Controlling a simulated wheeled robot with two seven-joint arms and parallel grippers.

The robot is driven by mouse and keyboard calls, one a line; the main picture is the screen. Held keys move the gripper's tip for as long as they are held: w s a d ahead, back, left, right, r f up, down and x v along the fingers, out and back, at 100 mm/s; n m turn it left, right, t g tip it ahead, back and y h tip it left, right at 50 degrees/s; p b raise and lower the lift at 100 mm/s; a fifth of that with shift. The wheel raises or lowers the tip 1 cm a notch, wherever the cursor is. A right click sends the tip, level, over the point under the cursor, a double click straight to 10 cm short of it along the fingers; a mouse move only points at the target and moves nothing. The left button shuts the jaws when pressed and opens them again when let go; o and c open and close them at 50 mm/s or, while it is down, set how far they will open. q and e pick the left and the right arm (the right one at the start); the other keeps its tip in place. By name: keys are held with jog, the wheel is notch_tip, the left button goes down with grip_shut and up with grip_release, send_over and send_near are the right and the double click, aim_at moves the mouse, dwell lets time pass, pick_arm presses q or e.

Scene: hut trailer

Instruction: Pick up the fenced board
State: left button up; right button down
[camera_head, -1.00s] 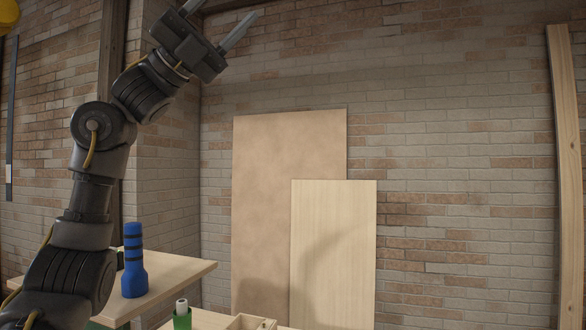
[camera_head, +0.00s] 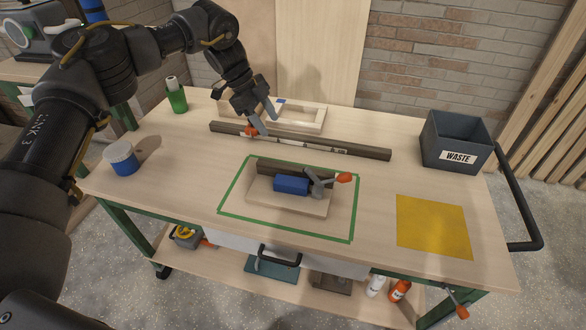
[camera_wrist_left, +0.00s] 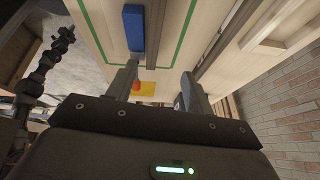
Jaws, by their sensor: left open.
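The fenced board (camera_head: 262,194) is a pale flat board lying inside a green tape rectangle (camera_head: 222,195) on the workbench. A dark strip (camera_head: 275,167) runs along its back edge. A blue block (camera_head: 291,185) sits on it, beside a grey clamp with an orange handle (camera_head: 343,177). My left gripper (camera_head: 266,118) is open and empty, behind and left of the board, over the long dark bar. In the left wrist view, its spread fingers (camera_wrist_left: 160,88) show with the blue block (camera_wrist_left: 134,28) above them; the board is only partly seen. My right gripper is not in view.
A long dark bar (camera_head: 361,151) and a pale wooden frame (camera_head: 312,124) lie behind. A grey waste bin (camera_head: 455,141) and yellow sheet (camera_head: 432,226) are at right. A blue-and-white jar (camera_head: 122,159) and green bottle (camera_head: 176,96) stand at left. The bench front-left is clear.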

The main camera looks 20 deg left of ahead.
pick_arm(q)
notch_tip(320, 180, down, 2)
jog(key=s+a+n+y, duration=0.1)
jog(key=a, duration=0.2)
send_over(278, 164)
jog(key=a, duration=0.3)
jog(key=shift+s+d+f, duration=0.1)
jog(key=shift+f, duration=1.6)
jog(key=shift+s+d+f, duration=0.1)
jog(key=shift+f, duration=1.6)
jog(key=x, duration=0.5)
jog(key=shift+w, duration=0.15)
grip_shut()
